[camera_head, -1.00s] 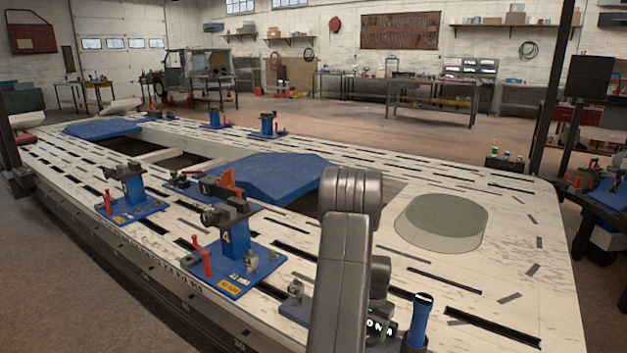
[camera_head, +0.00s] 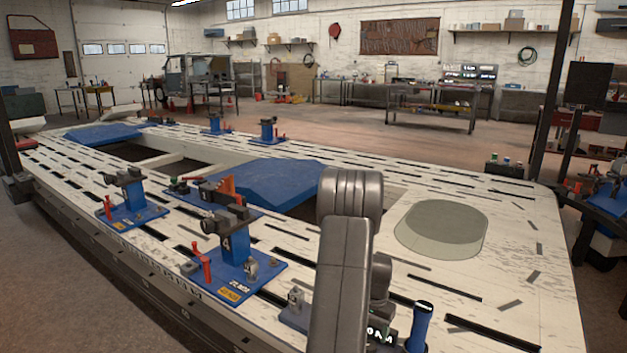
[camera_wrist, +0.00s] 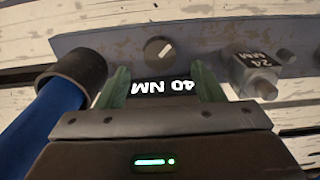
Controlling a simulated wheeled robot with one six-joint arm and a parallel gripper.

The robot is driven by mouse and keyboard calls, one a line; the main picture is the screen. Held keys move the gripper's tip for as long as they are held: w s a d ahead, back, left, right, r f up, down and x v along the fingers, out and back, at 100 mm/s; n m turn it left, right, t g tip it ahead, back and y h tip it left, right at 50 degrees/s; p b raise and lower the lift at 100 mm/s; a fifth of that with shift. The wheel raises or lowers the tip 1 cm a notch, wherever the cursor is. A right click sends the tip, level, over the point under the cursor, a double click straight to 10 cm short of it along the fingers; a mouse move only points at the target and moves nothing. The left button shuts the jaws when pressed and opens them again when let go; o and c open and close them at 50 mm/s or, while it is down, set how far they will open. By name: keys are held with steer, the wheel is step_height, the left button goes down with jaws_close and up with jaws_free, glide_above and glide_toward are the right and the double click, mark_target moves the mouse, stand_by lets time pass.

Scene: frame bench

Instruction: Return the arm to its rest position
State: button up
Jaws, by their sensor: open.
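My gripper (camera_wrist: 162,88) shows in the wrist view with its two green fingers apart. A dark piece with an upside-down "40 NM" label (camera_wrist: 163,87) lies between them; I cannot tell whether the fingers touch it. A blue handle with a black collar (camera_wrist: 62,95) is just left of the fingers. In the head view the blue handle (camera_head: 421,325) stands upright at the bench's near edge, right of my grey arm. There my arm hides the gripper; part of the lit label shows beside the handle.
In the wrist view a grey bar (camera_wrist: 205,38) lies beyond the fingers, with a "24 MM" metal socket (camera_wrist: 255,72) at right.

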step_height(320, 180, down, 6)
steer(key=shift+r+b, duration=0.1)
steer(key=shift+b, duration=0.55)
steer(key=shift+r+n, duration=0.3)
steer(key=shift+n, duration=0.5)
steer(key=n+b, duration=0.1)
steer(key=n, duration=0.6)
steer(key=shift+b, duration=0.4)
step_height(320, 180, up, 14)
steer(key=p, duration=0.4)
